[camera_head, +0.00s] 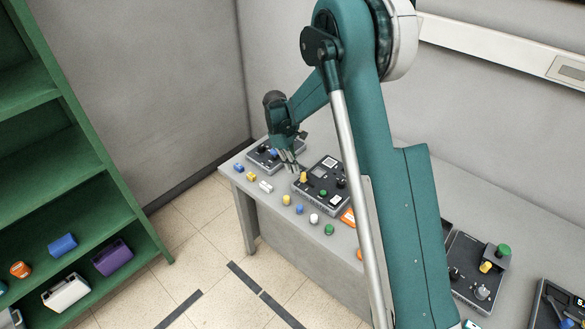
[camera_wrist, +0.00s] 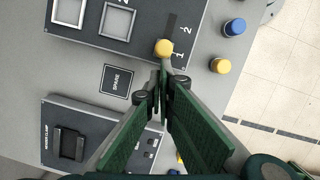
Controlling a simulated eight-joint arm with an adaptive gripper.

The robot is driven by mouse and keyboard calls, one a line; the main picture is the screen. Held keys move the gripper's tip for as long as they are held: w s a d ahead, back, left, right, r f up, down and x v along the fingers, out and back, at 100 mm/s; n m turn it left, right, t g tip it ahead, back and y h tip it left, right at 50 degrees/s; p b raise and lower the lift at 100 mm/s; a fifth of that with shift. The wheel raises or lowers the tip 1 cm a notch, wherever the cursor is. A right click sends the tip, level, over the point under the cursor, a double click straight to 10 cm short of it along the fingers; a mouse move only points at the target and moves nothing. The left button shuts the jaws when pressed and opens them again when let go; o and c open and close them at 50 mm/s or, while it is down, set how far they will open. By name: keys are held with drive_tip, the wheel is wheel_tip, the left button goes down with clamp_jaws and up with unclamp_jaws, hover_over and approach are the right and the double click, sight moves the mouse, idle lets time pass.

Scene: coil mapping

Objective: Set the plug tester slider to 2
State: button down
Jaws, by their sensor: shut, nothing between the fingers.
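A dark panel (camera_head: 338,205) on the bench carries a yellow slider knob (camera_head: 304,177); no plug tester name is legible on it. In the wrist view, this panel (camera_wrist: 140,45) fills the top, and the yellow knob (camera_wrist: 164,47) sits at the end of a dark slot beside the mark 1. The slot runs from the knob towards the mark 2. My gripper (camera_wrist: 164,76) is shut and empty, with its tips close to the knob on the side away from 2. I cannot tell if they touch. In the head view, my gripper (camera_head: 294,168) is left of the knob.
A smaller dark panel with a black switch (camera_wrist: 70,143) lies beside a SPARE plate (camera_wrist: 116,80). Loose blue (camera_wrist: 235,27) and yellow (camera_wrist: 220,66) pieces lie near the bench edge. Other devices (camera_head: 478,270) stand at right; a green shelf (camera_head: 85,150) stands at left.

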sight(302, 174)
drive_tip(key=shift+s+d+b, duration=0.45)
drive_tip(key=shift+s+d, duration=1.2)
drive_tip(key=w+a, duration=0.1)
drive_tip(key=a, duration=0.1)
drive_tip(key=w+a, duration=0.1)
drive_tip(key=a, duration=0.1)
drive_tip(key=shift+w+r+b, duration=0.15)
drive_tip(key=shift+r+b, duration=0.05)
drive_tip(key=shift+b, duration=0.2)
drive_tip(key=v, duration=0.9)
drive_tip(key=shift+r+p, duration=0.3)
drive_tip(key=shift+p, duration=0.1)
